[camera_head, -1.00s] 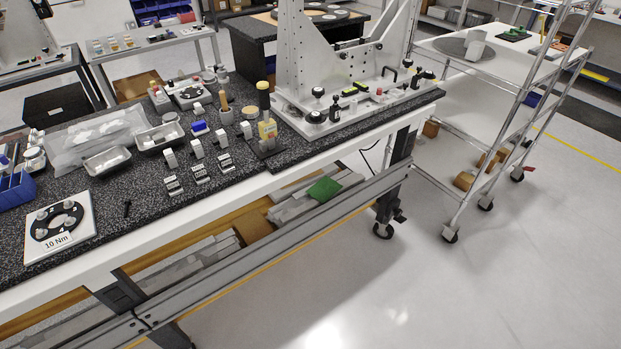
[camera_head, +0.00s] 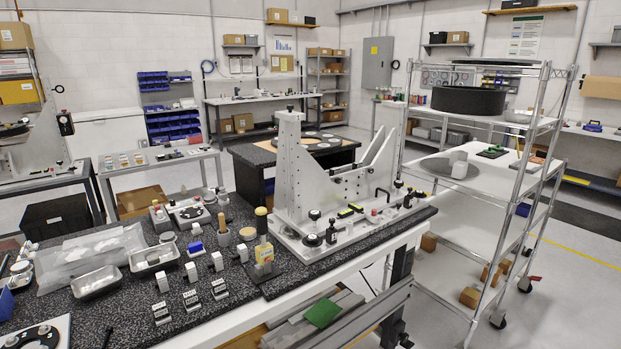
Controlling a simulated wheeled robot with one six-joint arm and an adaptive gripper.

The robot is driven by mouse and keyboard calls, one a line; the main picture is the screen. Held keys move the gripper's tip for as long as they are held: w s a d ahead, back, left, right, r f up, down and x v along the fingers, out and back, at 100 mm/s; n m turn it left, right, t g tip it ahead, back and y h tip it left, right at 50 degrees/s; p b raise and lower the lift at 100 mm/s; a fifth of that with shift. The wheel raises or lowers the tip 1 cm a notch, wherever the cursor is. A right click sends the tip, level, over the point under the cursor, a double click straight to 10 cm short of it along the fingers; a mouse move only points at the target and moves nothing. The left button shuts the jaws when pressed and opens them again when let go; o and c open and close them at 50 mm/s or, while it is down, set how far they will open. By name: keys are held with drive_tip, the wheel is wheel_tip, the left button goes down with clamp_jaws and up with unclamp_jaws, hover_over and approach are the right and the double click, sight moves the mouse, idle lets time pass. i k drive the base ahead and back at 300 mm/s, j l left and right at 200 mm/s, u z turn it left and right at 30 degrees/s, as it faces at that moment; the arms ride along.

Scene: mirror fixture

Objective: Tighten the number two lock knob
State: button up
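The silver mirror fixture (camera_head: 290,175) stands on the dark speckled bench top in the middle of the head view. Black knobs sit along its base plate: one at the front left corner (camera_head: 312,240), one behind it (camera_head: 314,214), a taller one beside it (camera_head: 331,232), and one near the right end (camera_head: 407,200). Number marks are too small to read, so I cannot tell which is the number two lock knob, or whether any knob is tight. My gripper is not in view.
A wire-shelf cart (camera_head: 545,110) stands at the right. The floor between bench and cart is partly clear.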

sight(418, 194)
drive_tip(key=i+j+z, duration=0.1)
drive_tip(key=j, duration=0.25)
drive_tip(key=i+j+z, duration=0.1)
drive_tip(key=i+j, duration=0.25)
drive_tip(key=i+j+z, duration=0.1)
drive_tip(key=j, duration=0.35)
drive_tip(key=i+l, duration=0.05)
drive_tip(key=i, duration=0.05)
